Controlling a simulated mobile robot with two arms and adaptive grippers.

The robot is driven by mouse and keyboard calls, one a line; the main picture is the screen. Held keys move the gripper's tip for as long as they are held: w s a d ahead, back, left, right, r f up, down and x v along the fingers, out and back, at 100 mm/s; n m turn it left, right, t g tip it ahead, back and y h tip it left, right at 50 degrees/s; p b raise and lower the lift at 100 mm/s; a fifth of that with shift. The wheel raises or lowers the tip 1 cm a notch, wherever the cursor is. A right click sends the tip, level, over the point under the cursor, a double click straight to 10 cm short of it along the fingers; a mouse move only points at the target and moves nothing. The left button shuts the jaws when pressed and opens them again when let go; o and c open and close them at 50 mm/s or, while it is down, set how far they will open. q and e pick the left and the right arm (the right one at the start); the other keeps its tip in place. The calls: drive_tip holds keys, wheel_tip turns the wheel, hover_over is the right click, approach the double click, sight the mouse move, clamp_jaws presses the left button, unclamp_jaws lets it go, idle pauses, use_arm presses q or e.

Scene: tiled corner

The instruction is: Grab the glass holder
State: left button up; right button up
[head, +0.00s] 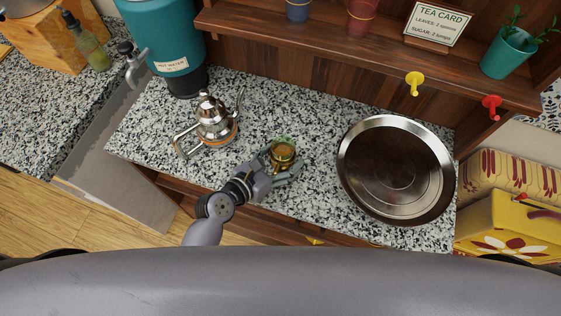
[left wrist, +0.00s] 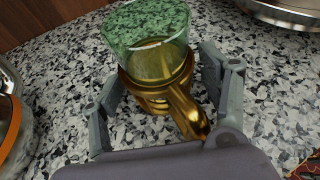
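The glass holder (head: 283,158) is a small gold cup holder with a handle, standing on the speckled counter between the teapot and the round tray. A clear green-tinted glass (left wrist: 148,32) sits in it. In the left wrist view the gold holder (left wrist: 158,88) is between the fingers, with its handle pointing toward my palm. My left gripper (head: 280,168) is open around the holder, one finger on each side. My right gripper is not in view.
A silver teapot (head: 215,122) stands left of the holder. A large round metal tray (head: 446,172) lies to the right. A teal water dispenser (head: 165,40) stands at the back left. A wooden shelf (head: 330,52) overhangs the counter's back.

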use_arm(q)
drive_tip(key=c, duration=1.1)
